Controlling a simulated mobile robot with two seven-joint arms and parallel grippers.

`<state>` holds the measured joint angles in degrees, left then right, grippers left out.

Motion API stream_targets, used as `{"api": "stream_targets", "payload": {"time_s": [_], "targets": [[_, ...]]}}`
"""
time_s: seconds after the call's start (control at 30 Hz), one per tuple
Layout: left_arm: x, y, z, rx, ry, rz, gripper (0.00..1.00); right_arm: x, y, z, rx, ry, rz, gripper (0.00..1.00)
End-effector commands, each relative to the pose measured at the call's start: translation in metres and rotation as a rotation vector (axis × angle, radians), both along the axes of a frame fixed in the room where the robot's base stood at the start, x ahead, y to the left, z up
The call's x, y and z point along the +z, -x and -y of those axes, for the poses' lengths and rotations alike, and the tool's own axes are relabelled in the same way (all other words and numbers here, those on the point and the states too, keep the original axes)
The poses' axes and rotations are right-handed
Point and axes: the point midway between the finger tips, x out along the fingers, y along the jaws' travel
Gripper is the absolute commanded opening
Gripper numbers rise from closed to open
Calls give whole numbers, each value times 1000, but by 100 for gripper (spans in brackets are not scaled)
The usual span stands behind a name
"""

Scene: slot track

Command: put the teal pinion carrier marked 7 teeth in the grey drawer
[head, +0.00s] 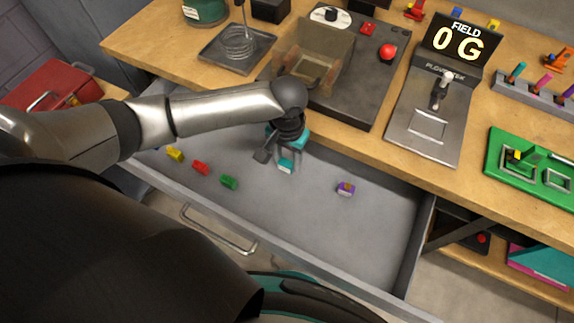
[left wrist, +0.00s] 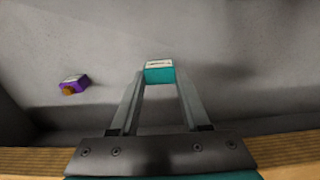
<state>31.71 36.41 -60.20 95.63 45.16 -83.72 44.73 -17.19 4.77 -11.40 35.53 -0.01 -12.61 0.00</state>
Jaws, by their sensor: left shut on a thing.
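The teal pinion carrier (head: 287,166) is between the fingers of my left gripper (head: 278,157), a small teal block with a pale marked top; the marking is too small to read. The left wrist view also shows the carrier (left wrist: 159,74) at the fingertips, with my left gripper (left wrist: 160,84) shut on it. The grey drawer (head: 300,227) is pulled open, and the carrier is over its floor; I cannot tell whether it touches. My right gripper is not in view.
A purple piece (head: 346,189) lies in the drawer to the right; yellow (head: 175,154), red (head: 201,168) and green (head: 228,182) pieces lie to the left. The wooden bench top (head: 350,143) overhangs the drawer's back. The drawer floor's middle and front are clear.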

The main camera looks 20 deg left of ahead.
Motion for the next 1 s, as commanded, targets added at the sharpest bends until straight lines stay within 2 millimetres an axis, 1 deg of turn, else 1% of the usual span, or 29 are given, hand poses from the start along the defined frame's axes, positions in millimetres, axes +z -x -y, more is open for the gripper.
{"api": "stream_targets", "payload": {"time_s": [0.03, 0.1, 0.2, 0.47, 0.6, 0.63, 0.87, 1.0], "targets": [[-10, 1, 0, -1, -1, -3, 0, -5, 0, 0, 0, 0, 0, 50], [-22, 1, 0, 1, -1, -3, 0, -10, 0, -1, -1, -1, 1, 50], [-35, 1, 0, 0, 0, -3, 0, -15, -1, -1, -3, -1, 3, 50], [-34, 0, 0, 0, 1, -1, 0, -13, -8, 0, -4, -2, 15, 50], [-38, 1, 0, 0, 0, -2, 0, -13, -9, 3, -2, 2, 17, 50], [-37, 0, 0, 0, 0, -1, 49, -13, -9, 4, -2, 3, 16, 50], [-37, 0, 0, 0, 0, -1, 75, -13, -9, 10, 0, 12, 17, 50], [-37, 0, 0, 0, 0, -1, 76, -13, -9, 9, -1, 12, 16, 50]]}}
